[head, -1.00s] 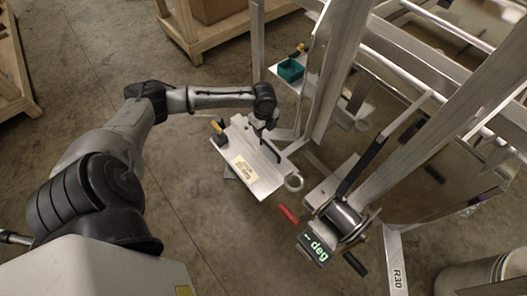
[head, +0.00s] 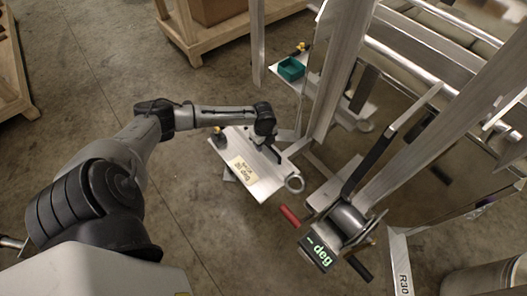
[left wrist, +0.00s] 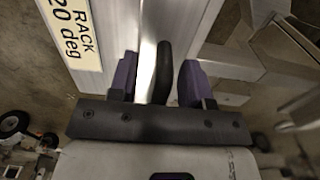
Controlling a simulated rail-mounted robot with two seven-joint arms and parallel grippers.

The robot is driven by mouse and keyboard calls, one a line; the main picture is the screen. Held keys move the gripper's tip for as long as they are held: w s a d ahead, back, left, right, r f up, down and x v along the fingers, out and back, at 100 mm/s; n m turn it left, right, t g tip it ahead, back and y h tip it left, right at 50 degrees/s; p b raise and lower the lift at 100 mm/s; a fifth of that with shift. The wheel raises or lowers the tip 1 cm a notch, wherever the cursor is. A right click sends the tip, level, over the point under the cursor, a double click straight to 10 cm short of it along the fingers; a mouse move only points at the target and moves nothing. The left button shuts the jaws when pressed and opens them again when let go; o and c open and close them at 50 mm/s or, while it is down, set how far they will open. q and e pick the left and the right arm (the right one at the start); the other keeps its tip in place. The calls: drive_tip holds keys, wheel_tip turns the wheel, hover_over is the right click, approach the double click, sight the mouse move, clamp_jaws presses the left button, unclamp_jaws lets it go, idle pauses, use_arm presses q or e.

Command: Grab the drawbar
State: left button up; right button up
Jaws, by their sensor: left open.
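The rest of the drawbar is hard to tell from the plate. My left gripper (head: 268,148) is over the upper part of the plate. In the left wrist view, its two purple fingers (left wrist: 157,82) are apart, with an upright black bar (left wrist: 163,70) between them. The bar looks like a grip; whether the fingers touch it is unclear. The plate's label (left wrist: 80,32) reads "RACK 20 deg". My right gripper is out of view.
Aluminium trailer posts (head: 335,75) rise behind. The floor at lower centre is clear.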

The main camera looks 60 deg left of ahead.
use_arm(q)
drive_tip(key=shift+f, duration=0.2)
clamp_jaws()
idle(0.3)
idle(0.9)
drive_tip(key=shift+r, duration=0.15)
